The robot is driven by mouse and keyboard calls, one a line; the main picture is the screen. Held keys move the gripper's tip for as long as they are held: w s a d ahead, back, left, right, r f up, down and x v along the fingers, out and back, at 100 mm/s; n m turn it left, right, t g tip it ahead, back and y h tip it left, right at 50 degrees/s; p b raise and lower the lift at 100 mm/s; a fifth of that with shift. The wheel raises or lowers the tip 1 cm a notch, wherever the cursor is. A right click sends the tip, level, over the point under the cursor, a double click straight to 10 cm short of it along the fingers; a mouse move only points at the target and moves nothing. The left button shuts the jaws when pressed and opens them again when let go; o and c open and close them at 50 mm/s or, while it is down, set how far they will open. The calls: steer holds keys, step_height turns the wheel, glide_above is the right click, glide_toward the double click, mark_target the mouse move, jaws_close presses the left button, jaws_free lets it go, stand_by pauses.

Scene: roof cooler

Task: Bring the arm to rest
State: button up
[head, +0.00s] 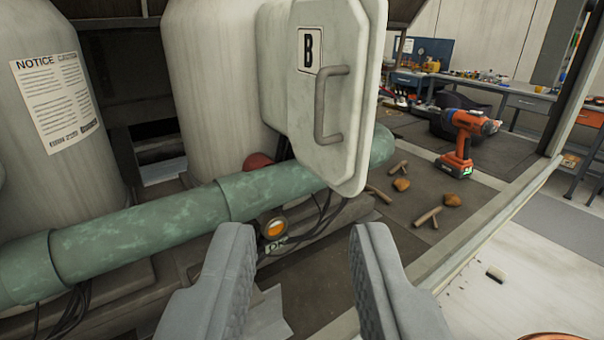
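My gripper (298,250) is in the lower middle of the head view. Its two grey fingers are wide apart with nothing between them. Past the fingertips is a green pipe (140,228) running across the unit. Just below the pipe, beyond the gap between the fingers, is a small round part with an orange face (273,228). Above the gripper hangs a pale panel marked B (345,150) with a grey handle (322,105). I cannot tell whether the fingers touch anything.
White tanks (215,90) stand at the left, one with a notice (56,98). An orange drill (462,145) stands at the right near small sticks (428,216) and brown lumps (401,184). A raised edge (490,222) borders the deck. Workbenches (530,103) are at the back right.

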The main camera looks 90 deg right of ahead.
steer(key=s+d+n+t+y, duration=0.8)
steer(key=s+d+n, duration=0.4)
steer(key=s+d, duration=0.2)
steer(key=s+f+n+t+y, duration=0.2)
steer(key=s+f+t+y, duration=0.1)
steer(key=s, duration=0.8)
steer(key=s+f+n+t+y, duration=0.2)
steer(key=s+f, duration=0.4)
steer(key=s, duration=0.6)
steer(key=s+f+n+t+y, duration=0.1)
steer(key=s+f+t+y, duration=0.3)
steer(key=s, duration=0.8)
steer(key=shift+a+f+n+y, duration=0.4)
steer(key=shift+f+y, duration=0.1)
steer(key=shift+f, duration=0.2)
steer(key=shift+d, duration=0.15)
